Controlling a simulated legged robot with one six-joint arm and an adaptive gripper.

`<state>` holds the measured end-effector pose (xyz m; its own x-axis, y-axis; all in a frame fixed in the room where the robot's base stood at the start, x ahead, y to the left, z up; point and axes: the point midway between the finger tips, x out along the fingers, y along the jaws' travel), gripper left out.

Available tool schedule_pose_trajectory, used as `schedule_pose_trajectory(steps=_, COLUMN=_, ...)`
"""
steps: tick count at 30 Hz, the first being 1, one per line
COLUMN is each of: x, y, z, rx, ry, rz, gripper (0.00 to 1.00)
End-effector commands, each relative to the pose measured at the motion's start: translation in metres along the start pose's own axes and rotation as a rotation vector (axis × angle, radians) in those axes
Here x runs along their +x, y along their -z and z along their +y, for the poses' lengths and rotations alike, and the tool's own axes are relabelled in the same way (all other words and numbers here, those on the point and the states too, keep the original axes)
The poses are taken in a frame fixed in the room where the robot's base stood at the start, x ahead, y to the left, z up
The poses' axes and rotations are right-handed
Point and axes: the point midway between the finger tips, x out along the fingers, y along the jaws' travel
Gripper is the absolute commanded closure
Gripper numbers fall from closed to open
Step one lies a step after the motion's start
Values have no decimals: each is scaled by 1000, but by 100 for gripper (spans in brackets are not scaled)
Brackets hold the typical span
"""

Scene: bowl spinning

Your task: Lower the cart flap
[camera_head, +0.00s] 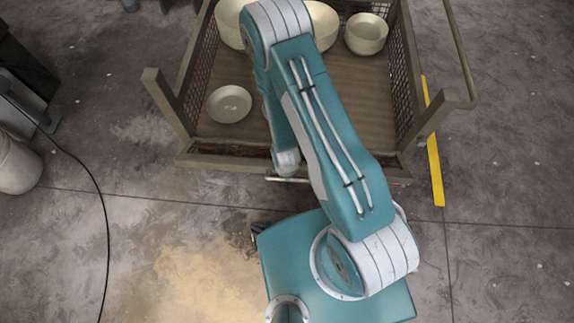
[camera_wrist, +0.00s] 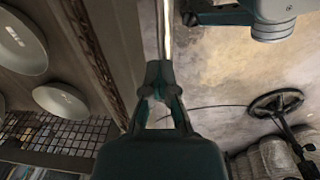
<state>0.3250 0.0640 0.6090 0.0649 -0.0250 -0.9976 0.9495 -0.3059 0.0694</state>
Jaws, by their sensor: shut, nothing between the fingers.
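The cart (camera_head: 185,162) stands ahead with its open front toward me, between two front posts. No raised panel shows across that front. A low front edge runs there, with a thin bar (camera_head: 289,180) just before it, partly behind my arm; whether these belong to the flap I cannot tell. In the wrist view, the cart's front frame (camera_wrist: 122,40) runs along the left side of my gripper (camera_wrist: 160,72). My gripper is shut and empty, its fingertips close to a thin bright rod (camera_wrist: 167,28); I cannot tell if they touch. In the head view my arm hides the gripper.
A shallow dish (camera_head: 229,104) lies on the cart floor, with several bowls (camera_head: 366,34) at the back. Mesh walls (camera_head: 404,75) close the sides. A bent rail (camera_head: 464,60) rises at the right. A black cable (camera_head: 103,215) crosses the floor at left. The floor in front is mostly clear.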

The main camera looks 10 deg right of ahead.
Motion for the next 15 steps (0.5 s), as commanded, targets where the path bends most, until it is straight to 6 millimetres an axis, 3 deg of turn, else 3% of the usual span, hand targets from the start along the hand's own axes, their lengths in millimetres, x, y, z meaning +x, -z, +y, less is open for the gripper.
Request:
schedule_pose_trajectory(steps=1, x=-1, y=1, z=3, rx=1, ry=-6, rz=3, gripper=77)
schedule_pose_trajectory(steps=3, x=-1, y=1, z=4, rx=2, ry=-6, rz=3, gripper=47)
schedule_pose_trajectory(steps=15, x=-3, y=1, z=4, rx=1, ry=-5, rz=3, gripper=47)
